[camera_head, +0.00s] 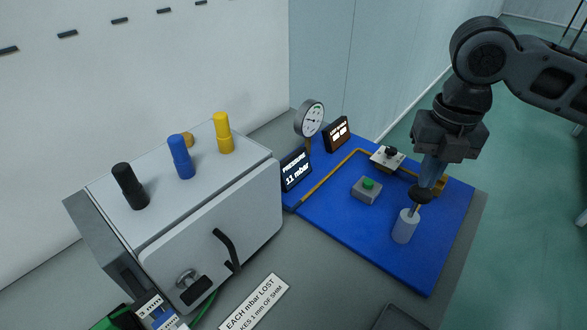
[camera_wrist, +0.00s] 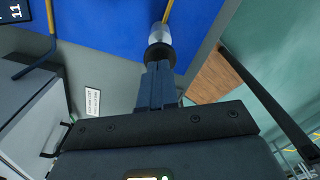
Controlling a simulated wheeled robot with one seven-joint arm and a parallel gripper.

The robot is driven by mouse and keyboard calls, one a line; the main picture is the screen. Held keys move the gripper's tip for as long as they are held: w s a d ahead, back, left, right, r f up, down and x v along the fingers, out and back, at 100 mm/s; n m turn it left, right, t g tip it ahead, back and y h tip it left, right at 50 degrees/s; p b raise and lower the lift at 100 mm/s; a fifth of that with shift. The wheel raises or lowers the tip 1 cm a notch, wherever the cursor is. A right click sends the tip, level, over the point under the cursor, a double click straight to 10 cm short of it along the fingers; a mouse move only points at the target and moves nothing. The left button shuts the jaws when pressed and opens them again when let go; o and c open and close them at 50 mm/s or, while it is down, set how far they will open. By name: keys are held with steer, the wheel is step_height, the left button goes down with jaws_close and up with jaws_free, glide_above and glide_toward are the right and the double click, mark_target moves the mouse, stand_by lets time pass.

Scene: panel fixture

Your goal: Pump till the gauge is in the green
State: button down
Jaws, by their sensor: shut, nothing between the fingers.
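The pump is a white cylinder (camera_head: 405,226) with a rod and black knob (camera_head: 420,195) at the front right of a blue panel (camera_head: 330,225). The knob is up, clear of the cylinder top. My gripper (camera_head: 430,186) is shut and empty, pointing down, with its fingertips at or just above the knob; I cannot tell whether they touch. In the wrist view the fingers (camera_wrist: 157,72) end at the black knob (camera_wrist: 159,56). The round gauge (camera_head: 311,118) stands at the panel's back left; its needle and green zone are too small to read. A display (camera_head: 296,170) reads "PRESSURE 11 mbar".
A grey box with a green button (camera_head: 368,188) and a valve block (camera_head: 388,158) with a black knob sit left of the pump. A second display (camera_head: 338,133) is unreadable. A grey cabinet (camera_head: 215,250) with black, blue and yellow posts stands left. A sign (camera_head: 254,302) lies in front.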

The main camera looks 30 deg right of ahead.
mark_target(422, 192)
steer(key=shift+f, duration=0.1)
stand_by(2.1)
stand_by(0.5)
steer(key=shift+f+b, duration=2.35)
steer(key=shift+f, duration=0.4)
steer(key=shift+r+p, duration=2.15)
steer(key=shift+r, duration=0.75)
steer(key=shift+f, duration=0.2)
steer(key=shift+r, duration=0.15)
steer(key=shift+r, duration=0.1)
